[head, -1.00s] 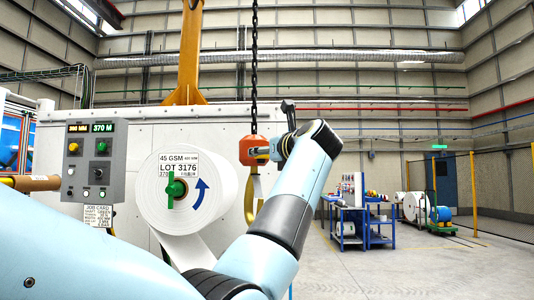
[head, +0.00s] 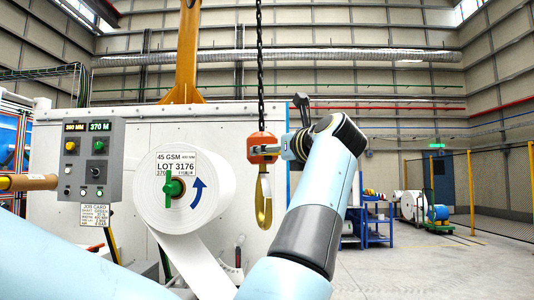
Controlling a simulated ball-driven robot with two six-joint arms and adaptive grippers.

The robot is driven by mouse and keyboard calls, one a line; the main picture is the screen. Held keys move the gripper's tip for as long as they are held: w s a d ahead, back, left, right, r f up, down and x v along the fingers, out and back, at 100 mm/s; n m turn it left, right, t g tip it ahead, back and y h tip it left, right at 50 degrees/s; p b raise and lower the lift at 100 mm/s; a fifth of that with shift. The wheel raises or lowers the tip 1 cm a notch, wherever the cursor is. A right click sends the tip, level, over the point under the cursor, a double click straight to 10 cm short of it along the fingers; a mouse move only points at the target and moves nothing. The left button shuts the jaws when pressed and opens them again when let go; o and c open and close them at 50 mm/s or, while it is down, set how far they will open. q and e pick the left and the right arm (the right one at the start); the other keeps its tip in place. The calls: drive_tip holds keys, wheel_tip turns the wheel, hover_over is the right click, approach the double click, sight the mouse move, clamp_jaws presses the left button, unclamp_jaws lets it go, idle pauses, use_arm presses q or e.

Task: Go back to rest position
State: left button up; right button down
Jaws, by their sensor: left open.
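My left gripper (head: 282,149) is at the right side of the orange hoist block (head: 263,148), level with it. Its jaws are open; its fingertips are small here and partly hidden, so I cannot tell if they touch the block. The block hangs on a dark chain (head: 260,70), with a yellow hook (head: 263,200) below it. My left arm comes in from the lower left and bends up to the wrist. My right gripper is not in view.
A white paper roll (head: 215,185) with a green centre knob (head: 174,187) is left of the hook. A grey control box (head: 93,160) stands further left. A blue workbench (head: 378,225) is behind on the right.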

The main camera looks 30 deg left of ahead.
use_arm(q)
drive_tip(key=shift+s+d+r, duration=0.15)
drive_tip(key=shift+s+d, duration=0.5)
drive_tip(key=shift+d, duration=0.05)
